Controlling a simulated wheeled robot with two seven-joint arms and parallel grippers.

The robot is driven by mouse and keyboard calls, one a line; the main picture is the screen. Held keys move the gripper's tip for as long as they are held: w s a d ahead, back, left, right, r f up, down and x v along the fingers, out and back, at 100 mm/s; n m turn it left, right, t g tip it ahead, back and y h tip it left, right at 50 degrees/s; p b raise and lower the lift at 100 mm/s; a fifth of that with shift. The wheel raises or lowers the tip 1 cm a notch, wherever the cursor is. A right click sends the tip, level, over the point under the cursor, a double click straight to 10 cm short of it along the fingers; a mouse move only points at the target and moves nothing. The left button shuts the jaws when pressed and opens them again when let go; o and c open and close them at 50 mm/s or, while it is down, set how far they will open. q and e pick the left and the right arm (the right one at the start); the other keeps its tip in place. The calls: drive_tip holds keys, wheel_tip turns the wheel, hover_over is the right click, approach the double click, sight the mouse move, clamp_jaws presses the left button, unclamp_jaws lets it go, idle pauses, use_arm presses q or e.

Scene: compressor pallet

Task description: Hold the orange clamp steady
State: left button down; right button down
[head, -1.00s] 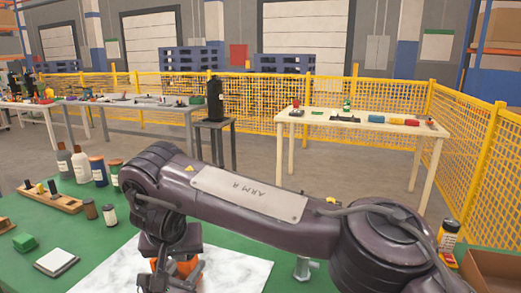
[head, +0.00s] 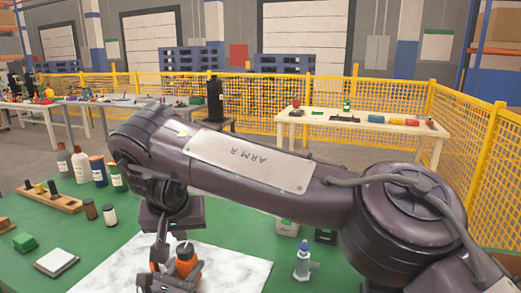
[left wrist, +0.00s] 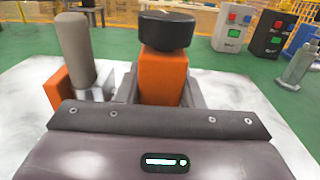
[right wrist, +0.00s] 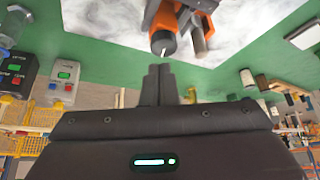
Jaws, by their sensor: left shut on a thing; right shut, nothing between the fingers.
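The orange clamp (head: 186,262) sits on the white marbled mat (head: 235,268). In the left wrist view, its orange body (left wrist: 163,76) with a black round knob stands between my left fingers; a grey upright cylinder is at its left. My left gripper (head: 178,280) is shut on the clamp, partly hidden in the head view. My right gripper (head: 160,258) is shut and empty, pointing down beside the clamp. In the right wrist view, its closed fingertips (right wrist: 158,72) are apart from the clamp (right wrist: 178,22).
Small button boxes (head: 286,228) and a grey-and-blue fitting (head: 303,262) stand right of the mat on the green table (head: 110,240). Bottles (head: 80,165), a wooden rack (head: 55,200) and a green block (head: 25,242) are at left. My right arm covers much of the middle.

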sight(180, 258)
drive_tip(key=shift+f, duration=3.4)
drive_tip(key=shift+w+a, duration=0.15)
drive_tip(key=shift+w, duration=0.15)
drive_tip(key=shift+a, duration=0.4)
drive_tip(key=shift+s, duration=0.2)
drive_tip(key=shift+s+r, duration=0.1)
drive_tip(key=shift+s, duration=0.15)
drive_tip(key=shift+d+r, duration=0.1)
drive_tip(key=shift+r, duration=2.85)
drive_tip(key=shift+r, duration=0.1)
